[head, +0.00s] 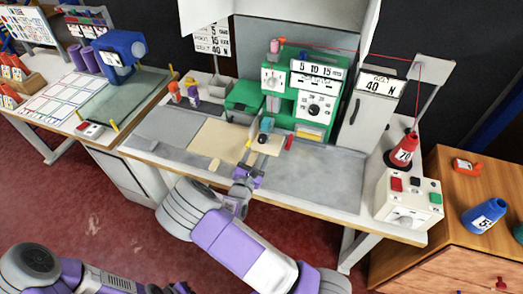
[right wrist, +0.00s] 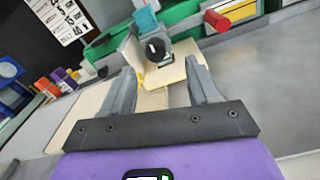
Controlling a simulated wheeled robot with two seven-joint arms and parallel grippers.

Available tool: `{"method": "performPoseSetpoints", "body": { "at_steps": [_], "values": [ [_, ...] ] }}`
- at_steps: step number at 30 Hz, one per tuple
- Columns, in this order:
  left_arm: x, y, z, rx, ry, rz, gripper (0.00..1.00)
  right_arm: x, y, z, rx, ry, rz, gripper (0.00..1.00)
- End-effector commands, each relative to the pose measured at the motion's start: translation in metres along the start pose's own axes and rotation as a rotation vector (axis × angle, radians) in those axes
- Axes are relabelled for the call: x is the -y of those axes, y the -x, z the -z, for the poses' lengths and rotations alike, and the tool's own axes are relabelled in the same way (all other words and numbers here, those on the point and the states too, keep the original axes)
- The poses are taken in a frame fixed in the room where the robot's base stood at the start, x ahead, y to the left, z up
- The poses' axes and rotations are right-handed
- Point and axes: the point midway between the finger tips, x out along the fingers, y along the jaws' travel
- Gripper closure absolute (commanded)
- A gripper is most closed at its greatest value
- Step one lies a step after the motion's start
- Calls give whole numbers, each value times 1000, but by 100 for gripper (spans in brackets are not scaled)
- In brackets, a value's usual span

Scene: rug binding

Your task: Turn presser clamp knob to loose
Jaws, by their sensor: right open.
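The presser clamp is a teal post (head: 266,124) on the green machine (head: 307,97), above a beige sheet (head: 207,140). Its dark round knob (right wrist: 155,48) faces me in the right wrist view, below the teal part (right wrist: 145,18). My right gripper (head: 246,168) is in front of the clamp. In the right wrist view its two grey fingers (right wrist: 160,80) are apart with nothing held between them, and the knob lies beyond the tips, near the middle of the gap. Of my left arm, only a purple and dark end shows at the bottom edge; its fingers are not clear.
A red handle (right wrist: 217,20) sticks out right of the clamp. A control box (head: 408,203) and a red cone (head: 403,148) stand at the table's right end. The grey tabletop (head: 318,180) right of my gripper is clear. Small coloured bottles stand left of the machine.

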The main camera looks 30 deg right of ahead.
Motion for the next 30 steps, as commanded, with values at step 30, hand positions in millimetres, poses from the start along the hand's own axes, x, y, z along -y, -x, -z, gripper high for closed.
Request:
{"method": "performPoseSetpoints", "body": {
  "at_steps": [30],
  "values": [
    [6,-16,1,0,-1,0,100,-7,-75,1,0,9,-23,53]
  ]
}}
